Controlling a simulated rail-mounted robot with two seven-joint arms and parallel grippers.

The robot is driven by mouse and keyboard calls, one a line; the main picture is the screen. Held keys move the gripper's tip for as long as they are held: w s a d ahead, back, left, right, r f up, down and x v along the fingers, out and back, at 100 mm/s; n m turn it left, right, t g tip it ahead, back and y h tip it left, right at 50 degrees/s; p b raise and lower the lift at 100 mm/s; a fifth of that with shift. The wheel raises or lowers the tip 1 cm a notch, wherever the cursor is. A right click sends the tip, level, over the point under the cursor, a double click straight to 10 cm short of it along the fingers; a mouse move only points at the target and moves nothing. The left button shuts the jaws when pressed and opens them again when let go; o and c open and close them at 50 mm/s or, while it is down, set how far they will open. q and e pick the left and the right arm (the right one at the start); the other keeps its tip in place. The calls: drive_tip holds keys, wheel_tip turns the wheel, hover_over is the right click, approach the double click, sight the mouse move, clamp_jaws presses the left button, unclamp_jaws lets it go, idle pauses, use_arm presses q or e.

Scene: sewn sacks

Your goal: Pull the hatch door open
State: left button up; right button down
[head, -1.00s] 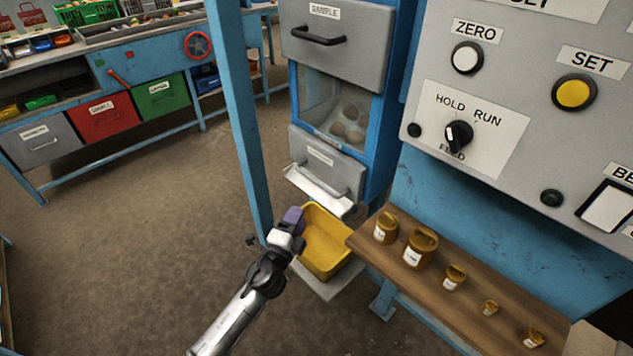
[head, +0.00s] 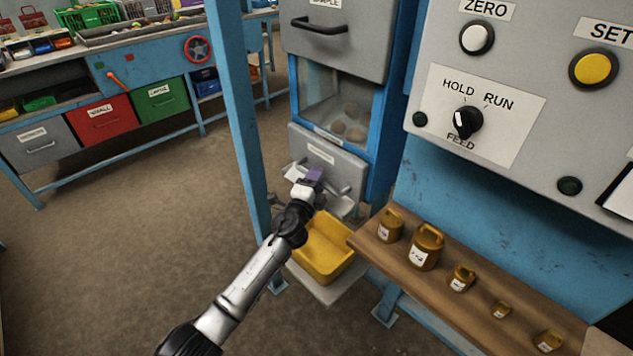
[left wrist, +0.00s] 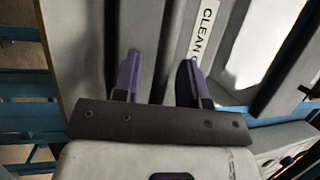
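The hatch door (head: 345,164) is the grey lower panel on the blue cabinet, with a white label and a bar handle (head: 345,190) across its lower part. It looks closed. My left gripper (head: 313,176) is in front of the handle and hides its middle. In the left wrist view, its two purple fingers (left wrist: 158,80) are apart, close to the grey door face. A label reading CLEAN (left wrist: 205,30) shows beyond the right finger. A grey strip runs between the fingers; I cannot tell whether they touch it. My right gripper is not in view.
A yellow bin (head: 325,250) stands below the hatch. A blue post (head: 237,120) rises left of my arm. A wooden shelf (head: 455,295) with several brass weights is at the right, under a control panel (head: 540,120). Open floor lies at the left.

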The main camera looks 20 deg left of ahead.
use_arm(q)
clamp_jaws()
idle(0.4)
